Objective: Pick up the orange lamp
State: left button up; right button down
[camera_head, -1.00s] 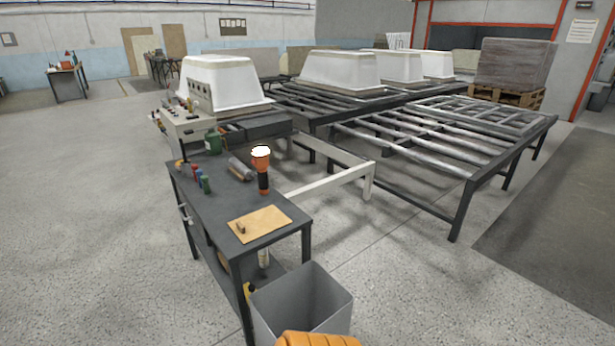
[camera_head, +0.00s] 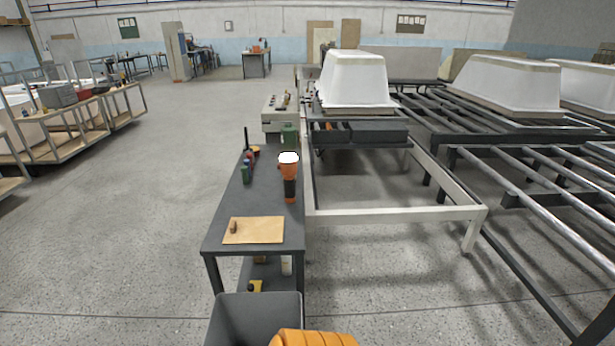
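The orange lamp (camera_head: 288,171) stands upright on the right side of a dark grey workbench (camera_head: 224,230). It has a white top, an orange head and a dark handle with an orange band low down. Neither of my grippers is in view, and nothing is holding the lamp.
A tan board (camera_head: 258,231) lies on the bench's near end, with small bottles (camera_head: 246,172) at the left edge. A grey bin (camera_head: 222,322) stands at the bench's near end. A pale metal frame (camera_head: 400,214) adjoins on the right.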

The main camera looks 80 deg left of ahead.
aim_at(287, 160)
jog(key=i+j+u, duration=0.1)
jog(key=i+u, duration=0.75)
jog(key=i+l+u, duration=0.15)
jog(key=i+u, duration=0.25)
jog(key=i+l+u, duration=0.25)
jog(key=u, duration=0.15)
jog(key=i+j+u, duration=0.25)
jog(key=u, duration=0.25)
jog(key=i+u, duration=0.75)
jog(key=u, duration=0.2)
jog(key=i+u, duration=0.35)
jog(key=u, duration=0.15)
jog(key=i+l+u, duration=0.25)
jog(key=u, duration=0.25)
